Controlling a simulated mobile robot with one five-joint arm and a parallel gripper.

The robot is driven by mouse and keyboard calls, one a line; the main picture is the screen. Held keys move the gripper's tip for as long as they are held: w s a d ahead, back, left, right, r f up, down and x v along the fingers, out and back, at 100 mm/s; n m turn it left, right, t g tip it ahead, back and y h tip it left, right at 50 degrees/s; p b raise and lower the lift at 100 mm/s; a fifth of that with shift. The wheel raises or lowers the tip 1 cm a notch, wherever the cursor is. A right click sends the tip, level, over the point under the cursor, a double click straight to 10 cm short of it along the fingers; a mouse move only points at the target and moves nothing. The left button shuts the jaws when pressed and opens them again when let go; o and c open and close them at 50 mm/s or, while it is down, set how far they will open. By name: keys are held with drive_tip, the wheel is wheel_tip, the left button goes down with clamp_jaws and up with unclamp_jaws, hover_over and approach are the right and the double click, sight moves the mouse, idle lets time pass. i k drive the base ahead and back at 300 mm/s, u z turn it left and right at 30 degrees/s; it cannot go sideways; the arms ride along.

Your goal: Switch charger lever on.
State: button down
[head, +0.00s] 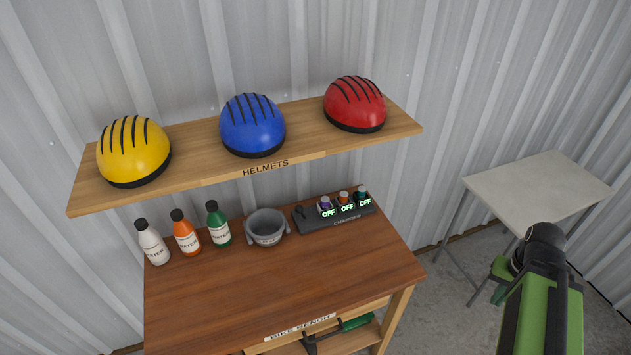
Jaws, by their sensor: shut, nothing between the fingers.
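The charger (330,221) is a dark grey strip at the back right of the bench, labelled CHARGER. A small black lever (300,211) stands at its left end. Three small bottle-like items with purple (325,202), orange (344,197) and teal (362,192) bodies sit along it, each behind a glowing OFF sign. My green and black arm is at the lower right, well apart from the charger.
A wooden bike bench (270,285) carries white, orange and green bottles and a grey bucket (266,228). A helmet shelf (205,140) overhangs the bench's back. A pale side table (540,190) stands right. The bench front is clear.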

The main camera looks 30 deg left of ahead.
sight(298, 208)
drive_tip(key=i, duration=0.55)
drive_tip(key=u, duration=0.35)
drive_tip(key=k, duration=0.2)
drive_tip(key=u, duration=3.35)
drive_tip(key=i, duration=0.95)
drive_tip(key=u, duration=0.35)
